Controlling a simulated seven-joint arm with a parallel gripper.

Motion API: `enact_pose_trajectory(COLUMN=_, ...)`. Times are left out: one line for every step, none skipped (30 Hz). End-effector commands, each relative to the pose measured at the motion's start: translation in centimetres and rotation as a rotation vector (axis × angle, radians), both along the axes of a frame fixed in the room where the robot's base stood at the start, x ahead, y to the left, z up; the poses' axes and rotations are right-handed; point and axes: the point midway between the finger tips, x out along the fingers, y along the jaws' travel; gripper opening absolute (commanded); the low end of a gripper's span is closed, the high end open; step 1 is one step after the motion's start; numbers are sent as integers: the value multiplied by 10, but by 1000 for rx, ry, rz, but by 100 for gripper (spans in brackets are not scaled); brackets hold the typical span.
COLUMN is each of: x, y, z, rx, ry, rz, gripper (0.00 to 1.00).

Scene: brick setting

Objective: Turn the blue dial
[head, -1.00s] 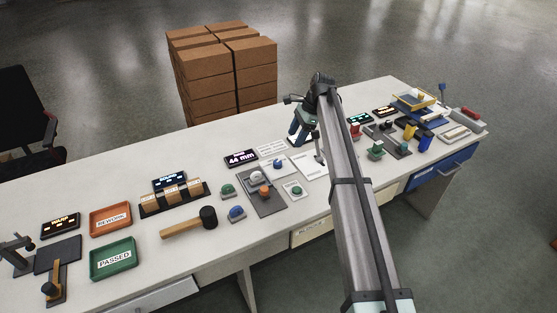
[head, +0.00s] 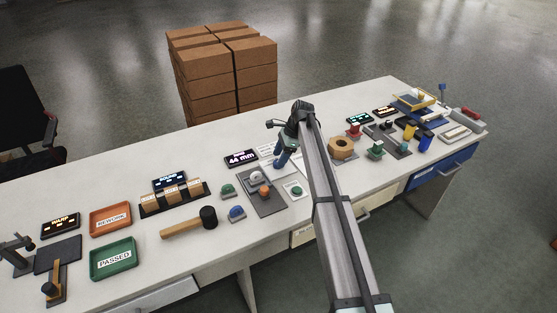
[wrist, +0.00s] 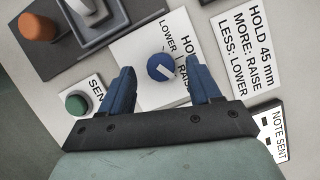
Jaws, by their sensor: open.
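The blue dial (wrist: 161,67) is a round knob with a white pointer mark, on a white plate (wrist: 130,58) printed with HOLD, RAISE and LOWER. In the wrist view it lies between and just beyond my gripper's (wrist: 166,78) two blue fingers. The fingers are apart and hold nothing; I cannot tell whether either one touches the dial. In the head view my gripper (head: 279,158) is over the middle of the table, and the dial is hidden behind the arm and gripper.
A grey fixture with an orange knob (wrist: 38,27) and a green button (wrist: 76,104) are close by at left. An instruction card (wrist: 250,45) reads HOLD 45 mm. A display (head: 241,158) reads 44 mm. A brown hexagonal block (head: 342,148) stands right of the arm.

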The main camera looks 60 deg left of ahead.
Motion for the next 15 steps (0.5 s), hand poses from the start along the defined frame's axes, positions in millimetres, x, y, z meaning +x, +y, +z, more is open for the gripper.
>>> enact_pose_trajectory(x=-2, y=0, z=-6, rx=-1, ry=0, rz=0, gripper=63)
enact_pose_trajectory(x=-3, y=1, z=-8, rx=-1, ry=0, rz=0, gripper=63)
enact_pose_trajectory(x=-4, y=1, z=-11, rx=0, ry=0, rz=0, gripper=63)
enact_pose_trajectory(x=-5, y=1, z=-13, rx=0, ry=0, rz=0, gripper=63)
enact_pose_trajectory(x=-6, y=2, z=-14, rx=1, ry=0, rz=0, gripper=63)
enact_pose_trajectory(x=-6, y=2, z=-16, rx=1, ry=0, rz=0, gripper=63)
enact_pose_trajectory(x=-6, y=2, z=-17, rx=1, ry=0, rz=0, gripper=63)
enact_pose_trajectory(x=-7, y=2, z=-18, rx=1, ry=0, rz=0, gripper=63)
enact_pose_trajectory(x=-7, y=2, z=-18, rx=1, ry=0, rz=0, gripper=63)
enact_pose_trajectory(x=-7, y=2, z=-19, rx=1, ry=0, rz=0, gripper=63)
enact_pose_trajectory(x=-7, y=2, z=-19, rx=1, ry=0, rz=0, gripper=63)
enact_pose_trajectory(x=-7, y=2, z=-19, rx=1, ry=0, rz=0, gripper=63)
enact_pose_trajectory(x=-7, y=2, z=-19, rx=1, ry=0, rz=0, gripper=63)
enact_pose_trajectory(x=-7, y=2, z=-19, rx=1, ry=0, rz=0, gripper=63)
enact_pose_trajectory(x=-7, y=2, z=-19, rx=1, ry=0, rz=0, gripper=63)
